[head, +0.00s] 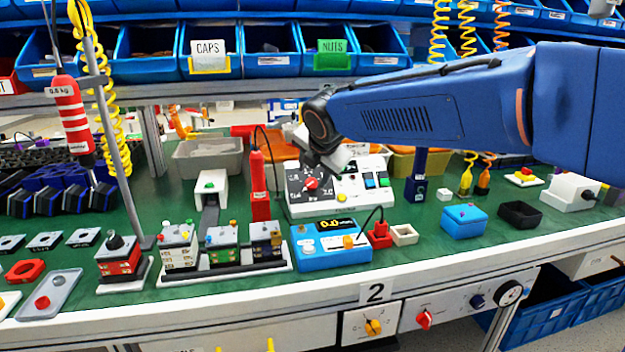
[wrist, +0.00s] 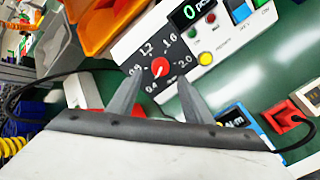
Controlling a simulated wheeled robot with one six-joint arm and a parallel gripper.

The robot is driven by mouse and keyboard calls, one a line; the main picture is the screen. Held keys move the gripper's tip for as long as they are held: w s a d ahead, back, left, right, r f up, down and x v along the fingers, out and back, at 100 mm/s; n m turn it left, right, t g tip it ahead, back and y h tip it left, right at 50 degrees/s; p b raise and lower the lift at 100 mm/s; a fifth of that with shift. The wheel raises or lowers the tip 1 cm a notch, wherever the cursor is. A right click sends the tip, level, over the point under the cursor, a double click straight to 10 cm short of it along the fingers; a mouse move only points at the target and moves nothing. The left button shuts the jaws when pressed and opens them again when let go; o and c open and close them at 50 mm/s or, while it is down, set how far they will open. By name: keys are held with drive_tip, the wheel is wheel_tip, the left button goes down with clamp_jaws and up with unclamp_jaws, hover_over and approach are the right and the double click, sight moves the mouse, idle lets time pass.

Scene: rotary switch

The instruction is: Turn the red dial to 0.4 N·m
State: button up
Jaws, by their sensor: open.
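The red dial (head: 311,184) sits on a black scale plate on a white control box (head: 340,207) in the middle of the bench. In the wrist view the red dial (wrist: 160,67) is ringed by white numbers, with 0.4 at lower left, 1.2 at the top and 2.0 at the right. Its exact pointing direction is too small to tell. My gripper (wrist: 161,78) is open, its two grey fingers on either side of the dial in the picture. Contact is not visible. In the head view my gripper (head: 318,162) is just above and behind the dial, partly hidden.
The box's display (wrist: 188,14) and coloured buttons lie beside the dial. A red upright tool (head: 260,186) stands left of the box. A blue box with a display (head: 330,246) sits in front. Another red knob (head: 424,319) is on the panel below the bench edge.

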drive_tip(key=v, duration=1.1)
drive_tip(key=shift+s+r, duration=0.2)
drive_tip(key=shift+r, duration=0.1)
drive_tip(key=shift+d, duration=0.1)
